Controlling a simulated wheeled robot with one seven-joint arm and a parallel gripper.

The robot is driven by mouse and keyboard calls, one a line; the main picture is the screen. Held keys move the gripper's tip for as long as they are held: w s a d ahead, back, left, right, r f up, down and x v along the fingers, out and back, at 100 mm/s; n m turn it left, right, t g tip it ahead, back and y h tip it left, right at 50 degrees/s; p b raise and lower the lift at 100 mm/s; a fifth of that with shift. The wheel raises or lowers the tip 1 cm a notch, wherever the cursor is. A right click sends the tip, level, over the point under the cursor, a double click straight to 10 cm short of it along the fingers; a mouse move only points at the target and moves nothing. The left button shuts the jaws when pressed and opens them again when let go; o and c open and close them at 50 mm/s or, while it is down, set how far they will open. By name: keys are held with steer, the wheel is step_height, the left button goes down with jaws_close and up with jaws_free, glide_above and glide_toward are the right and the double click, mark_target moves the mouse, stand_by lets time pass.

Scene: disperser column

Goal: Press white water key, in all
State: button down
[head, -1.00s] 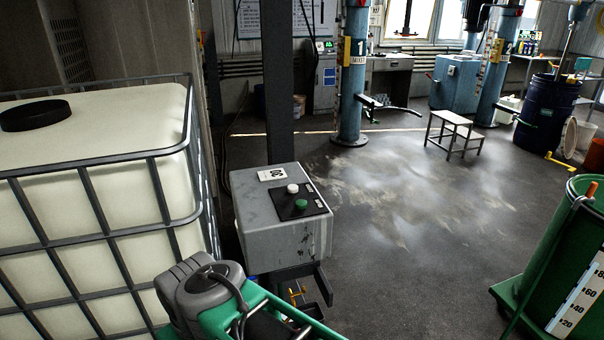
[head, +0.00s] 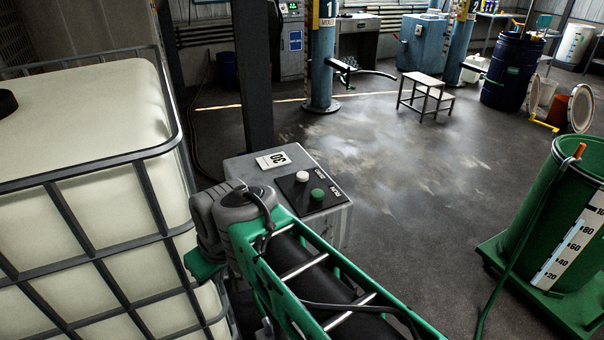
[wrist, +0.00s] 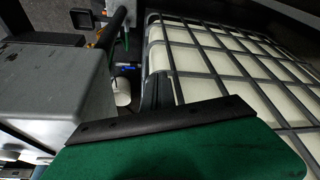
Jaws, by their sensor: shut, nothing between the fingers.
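The white key (head: 302,176) is a small round button on a black panel on top of a grey control box (head: 337,222). A green key (head: 317,194) sits beside it, nearer the box's front right. My gripper (head: 205,264) is shut and empty at the left side of the box, lower than the keys and apart from them. My grey wrist hides the box's near left part. In the wrist view, a green part of my gripper with a dark edge (wrist: 165,124) fills the bottom. The grey box (wrist: 55,85) is at left there; the keys are out of that view.
A caged white tank (head: 80,120) stands close on the left, also in the wrist view (wrist: 225,60). A dark post (head: 253,80) rises behind the box. A green drum (head: 550,220) stands at right. The floor between is open, with a step stool (head: 425,90) farther back.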

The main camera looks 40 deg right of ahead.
steer(key=w+d+r+n+t, duration=0.2)
steer(key=w+d+r, duration=0.5)
steer(key=d, duration=0.1)
step_height(320, 180, up, 12)
steer(key=n+t+h, duration=0.1)
steer(key=n+t, duration=0.2)
steer(key=n, duration=0.2)
glide_above(305, 176)
steer(key=shift+p, duration=0.45)
step_height(305, 176, down, 9)
steer(key=b, duration=0.7)
steer(key=shift+r, duration=0.15)
steer(key=shift+f+b, duration=0.4)
steer(key=shift+b, duration=0.25)
